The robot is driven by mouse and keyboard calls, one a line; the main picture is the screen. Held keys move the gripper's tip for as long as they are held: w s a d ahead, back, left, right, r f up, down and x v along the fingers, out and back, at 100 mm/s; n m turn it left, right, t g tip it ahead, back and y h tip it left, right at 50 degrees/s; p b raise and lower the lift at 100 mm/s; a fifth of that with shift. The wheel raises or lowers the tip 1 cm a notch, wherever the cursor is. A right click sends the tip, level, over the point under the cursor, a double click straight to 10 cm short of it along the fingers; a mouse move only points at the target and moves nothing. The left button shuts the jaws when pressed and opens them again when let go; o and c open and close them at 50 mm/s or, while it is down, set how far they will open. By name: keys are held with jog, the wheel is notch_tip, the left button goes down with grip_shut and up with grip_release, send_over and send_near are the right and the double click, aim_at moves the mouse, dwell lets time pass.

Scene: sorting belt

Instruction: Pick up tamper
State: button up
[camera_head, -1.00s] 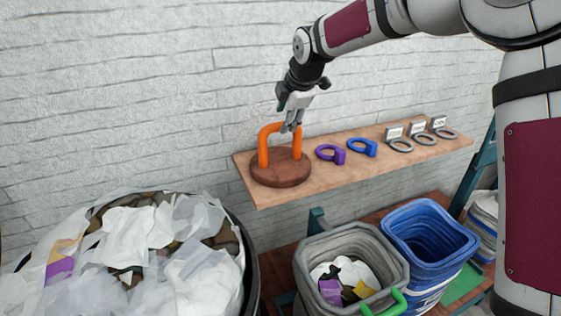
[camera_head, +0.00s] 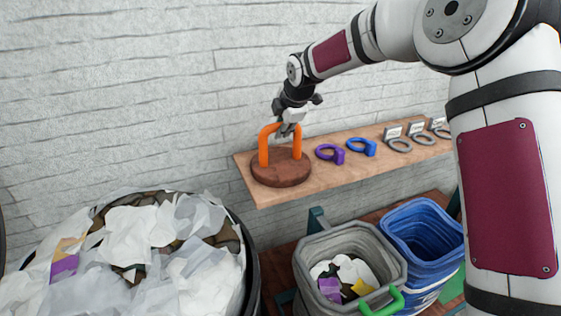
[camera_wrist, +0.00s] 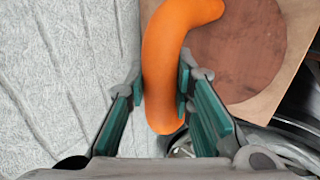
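The tamper stands upright on the wooden shelf (camera_head: 350,174). It has an orange arched handle (camera_head: 264,148) on a round brown base (camera_head: 281,174). My gripper (camera_head: 287,130) is over the top of the handle. In the wrist view the handle (camera_wrist: 168,60) runs between the two teal-padded fingers of my gripper (camera_wrist: 161,88). Both fingertips appear to touch its sides, so the gripper looks shut on it. The base (camera_wrist: 238,55) shows at the upper right there, resting on the shelf.
A purple ring piece (camera_head: 330,154) and a blue one (camera_head: 361,147) lie right of the tamper, with grey rings farther right. The brick wall (camera_head: 150,90) is close behind. Below are a grey bin (camera_head: 318,243), a blue bin (camera_head: 425,215) and a large waste-filled container (camera_head: 249,250).

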jog(key=shift+r, duration=0.1)
grip_shut()
jog(key=shift+r, duration=0.1)
jog(key=shift+w+r+b, duration=0.1)
jog(key=shift+r+b, duration=0.35)
jog(key=shift+r, duration=1.25)
jog(key=s+a, duration=0.3)
jog(key=s, duration=0.4)
jog(key=s+a+r+b, duration=0.1)
jog(key=s+a, duration=0.2)
jog(key=s, duration=0.5)
jog(key=shift+a+r, duration=0.15)
jog(key=shift+a, duration=0.05)
jog(key=shift+o, duration=1.7)
grip_release()
grip_shut()
